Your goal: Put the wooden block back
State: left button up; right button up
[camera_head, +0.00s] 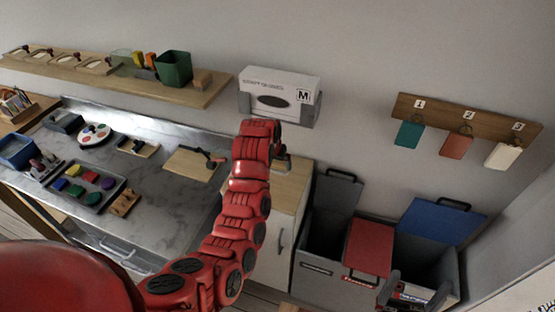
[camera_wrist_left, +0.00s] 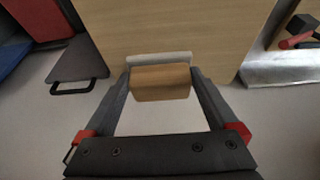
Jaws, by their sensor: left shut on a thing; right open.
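My left gripper (camera_wrist_left: 160,85) is shut on a wooden block (camera_wrist_left: 160,88), tan and plain, held between its two dark fingers. In the left wrist view the block is in front of the wooden cabinet top, with a pale strip along its far side; I cannot tell whether it touches anything. In the head view my left gripper (camera_head: 281,161) is by the cabinet top (camera_head: 290,187), mostly hidden behind its red wrist, and the block cannot be made out there. My right gripper (camera_head: 410,293) is open at the bottom right, over the bins, partly cut off.
A glove box (camera_head: 279,93) hangs above my left wrist. Bins with red (camera_head: 370,247) and blue (camera_head: 443,220) lids stand right of the cabinet. The marble counter (camera_head: 160,197) is left.

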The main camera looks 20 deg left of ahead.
pick_arm(q)
jog(key=w, duration=0.2)
jog(key=w+p, duration=0.1)
jog(key=w, duration=0.1)
jog(key=shift+a+f, duration=0.15)
jog(key=shift+a, duration=0.25)
jog(key=shift+w+a+f, duration=0.1)
jog(key=shift+w+a, duration=0.1)
jog(key=shift+w, duration=0.35)
jog(key=shift+f+p, duration=0.45)
jog(key=shift+p, duration=0.3)
notch_tip(320, 180, down, 2)
jog(key=shift+f+p, duration=0.25)
jog(key=shift+p, duration=0.2)
jog(key=shift+f, duration=0.15)
jog(key=shift+f, duration=0.1)
jog(key=o, duration=1.1)
